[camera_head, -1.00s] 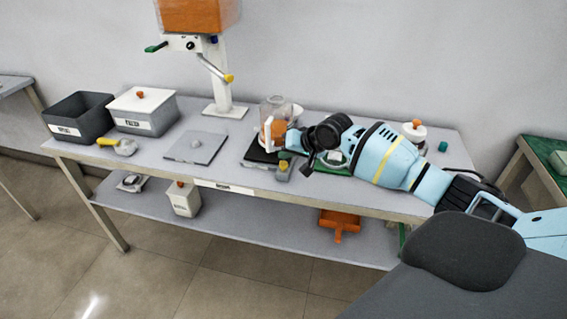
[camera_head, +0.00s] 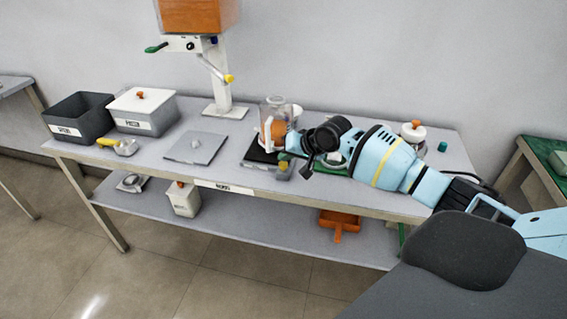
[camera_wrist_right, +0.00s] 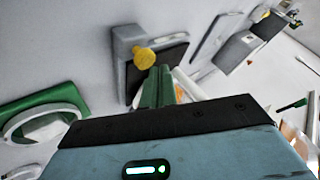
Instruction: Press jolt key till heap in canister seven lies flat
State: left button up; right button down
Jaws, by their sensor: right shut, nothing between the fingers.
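A clear canister (camera_head: 272,111) with orange contents (camera_head: 276,130) and a white handle (camera_head: 267,135) stands on a black pad (camera_head: 256,154). I cannot tell from here whether the contents are heaped or flat, or read a number on it. In front of the pad is a small grey box with a yellow key (camera_head: 283,166). The yellow key also shows in the right wrist view (camera_wrist_right: 145,58). My right gripper (camera_head: 287,156) is shut and empty, its green fingertips (camera_wrist_right: 158,82) close beside the key; contact cannot be told. My left gripper is not in view.
A grey plate (camera_head: 195,147), a scoop (camera_head: 122,146), an open dark bin (camera_head: 78,117) and a lidded bin (camera_head: 143,111) are to the left. An orange hopper on a white stand (camera_head: 221,90) is behind. A white orange-knobbed jar (camera_head: 413,134) is right of my arm.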

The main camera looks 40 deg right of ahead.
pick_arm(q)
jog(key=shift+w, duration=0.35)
pick_arm(e)
jog(key=shift+f, duration=0.35)
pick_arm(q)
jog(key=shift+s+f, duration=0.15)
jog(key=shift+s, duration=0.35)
pick_arm(e)
jog(key=shift+f, duration=0.55)
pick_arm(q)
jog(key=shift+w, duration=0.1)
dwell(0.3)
pick_arm(e)
jog(key=shift+r+p, duration=0.3)
jog(key=shift+r, duration=0.45)
jog(key=shift+r+p, duration=0.35)
jog(key=shift+r, duration=0.15)
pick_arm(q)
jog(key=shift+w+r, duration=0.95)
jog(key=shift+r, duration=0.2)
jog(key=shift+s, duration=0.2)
